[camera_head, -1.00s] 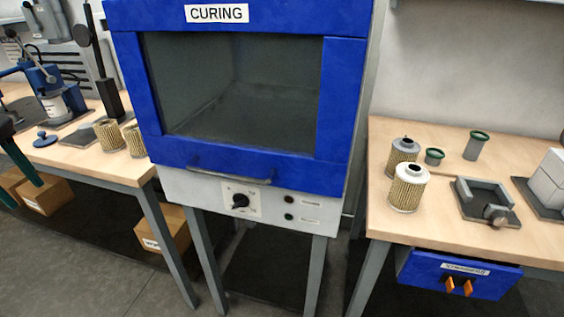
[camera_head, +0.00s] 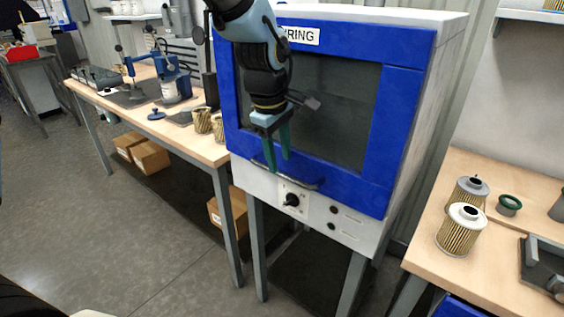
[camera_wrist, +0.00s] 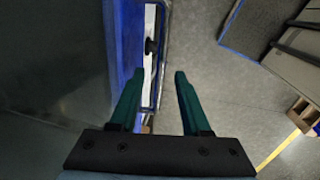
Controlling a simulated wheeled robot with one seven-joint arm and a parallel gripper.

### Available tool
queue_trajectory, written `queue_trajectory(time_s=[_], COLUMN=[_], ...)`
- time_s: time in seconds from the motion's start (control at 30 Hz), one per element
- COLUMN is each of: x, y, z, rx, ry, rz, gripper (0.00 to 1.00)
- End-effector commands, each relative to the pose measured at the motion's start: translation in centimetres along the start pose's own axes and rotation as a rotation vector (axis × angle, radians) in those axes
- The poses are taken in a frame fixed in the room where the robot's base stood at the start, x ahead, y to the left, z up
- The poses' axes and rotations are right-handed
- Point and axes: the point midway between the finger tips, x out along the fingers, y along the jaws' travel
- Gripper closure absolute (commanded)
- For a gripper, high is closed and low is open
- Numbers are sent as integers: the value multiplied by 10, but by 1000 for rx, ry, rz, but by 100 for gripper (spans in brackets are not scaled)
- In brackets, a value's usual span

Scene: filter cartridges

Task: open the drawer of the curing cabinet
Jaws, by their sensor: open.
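The curing cabinet (camera_head: 402,125) has a blue front with a dark window and a sign partly hidden by my arm. Its front looks closed. A grey bar handle (camera_head: 300,182) runs along the lower edge of the blue front, above a white panel with a black knob (camera_head: 292,200). My gripper (camera_head: 280,162) is open and empty, its green fingers pointing down in front of the window's lower edge, just above the handle. In the wrist view the fingers (camera_wrist: 158,73) are apart, with the cabinet's blue edge and white panel (camera_wrist: 149,40) beyond. I cannot tell whether they touch the handle.
A wooden bench (camera_head: 150,118) with filters and tools stands at left, with cardboard boxes (camera_head: 150,157) below. Another bench (camera_head: 500,190) at right carries two filter cartridges (camera_head: 460,230) and a green-rimmed cup. The floor in front of the cabinet is open.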

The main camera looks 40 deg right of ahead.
Motion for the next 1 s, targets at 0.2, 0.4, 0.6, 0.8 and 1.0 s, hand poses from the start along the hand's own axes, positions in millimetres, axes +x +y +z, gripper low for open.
queue_trajectory(time_s=[0.2, 0.4, 0.6, 0.8, 1.0], x=[25, 31, 31, 31, 31], y=[0, 0, 0, 0, 0], z=[0, 0, 0, 0, 0], rx=[0, 0, 0, 0, 0], ry=[0, 0, 0, 0, 0], rz=[-2, 1, 1, 1, 1], gripper=[53, 53, 56, 79, 100])
